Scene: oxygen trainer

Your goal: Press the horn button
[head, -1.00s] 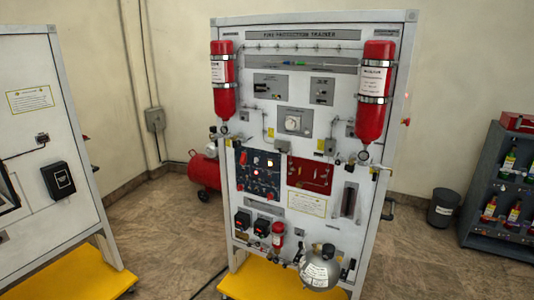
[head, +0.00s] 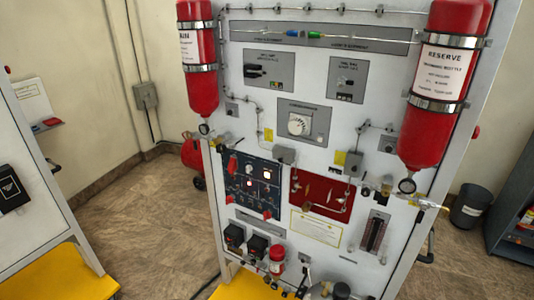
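The white fire protection trainer panel (head: 240,110) stands upright in front of me and fills the middle of the head view. A dark blue control panel (head: 235,188) on its lower left carries red switches and small lamps, with a white and an orange lamp lit. A red recessed panel (head: 320,192) sits to its right, and a dial (head: 298,124) is above. Two black boxes (head: 257,246) are mounted below. I cannot tell which control is the horn button; the labels are too small to read. Neither of my grippers is in view.
Red bottles hang on the panel's left (head: 200,70) and right (head: 441,85) sides, the right one marked RESERVE. Another white panel (head: 35,210) stands at left on a yellow base. A dark bin (head: 468,207) and shelf (head: 515,215) are at right. Brown floor (head: 140,215) is clear between the panels.

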